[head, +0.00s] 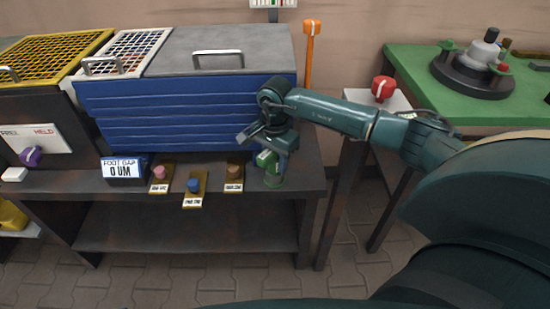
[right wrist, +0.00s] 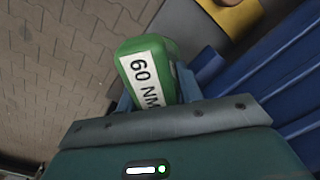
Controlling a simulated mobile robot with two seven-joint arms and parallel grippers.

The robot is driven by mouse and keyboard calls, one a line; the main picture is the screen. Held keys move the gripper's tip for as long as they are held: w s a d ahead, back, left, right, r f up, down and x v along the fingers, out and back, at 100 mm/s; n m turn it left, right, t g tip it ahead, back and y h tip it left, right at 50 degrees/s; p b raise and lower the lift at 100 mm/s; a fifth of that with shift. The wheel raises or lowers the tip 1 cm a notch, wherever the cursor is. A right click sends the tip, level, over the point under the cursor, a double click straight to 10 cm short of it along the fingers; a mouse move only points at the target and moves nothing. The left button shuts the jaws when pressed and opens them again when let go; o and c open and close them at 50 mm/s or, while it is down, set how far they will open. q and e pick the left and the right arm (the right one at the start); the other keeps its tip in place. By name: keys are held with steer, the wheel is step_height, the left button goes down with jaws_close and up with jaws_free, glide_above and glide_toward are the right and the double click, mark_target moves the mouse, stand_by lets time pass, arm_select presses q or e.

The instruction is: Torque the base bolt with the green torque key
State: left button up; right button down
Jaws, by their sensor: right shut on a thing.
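The green torque key (head: 266,160) is upright at the right end of the dark bench, below my right gripper (head: 275,148). I cannot tell whether the key's foot touches the bench top. A round black fixture (head: 466,82) with a grey post and green handles stands on the green table; I cannot tell which part is the base bolt. My left gripper is not in view.
Pink, blue and brown knobs (head: 193,186) on labelled plates stand along the bench front. A display (head: 123,169) reads "FOOT GAP 0 UM". A blue cabinet (head: 180,110) rises behind. A red knob (head: 383,86) on a pedestal stands between bench and green table (head: 420,80).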

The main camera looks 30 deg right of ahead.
steer(key=shift+r, duration=0.1)
steer(key=shift+m, duration=0.3)
steer(key=shift+r+p, duration=2.05)
steer(key=shift+r, duration=0.95)
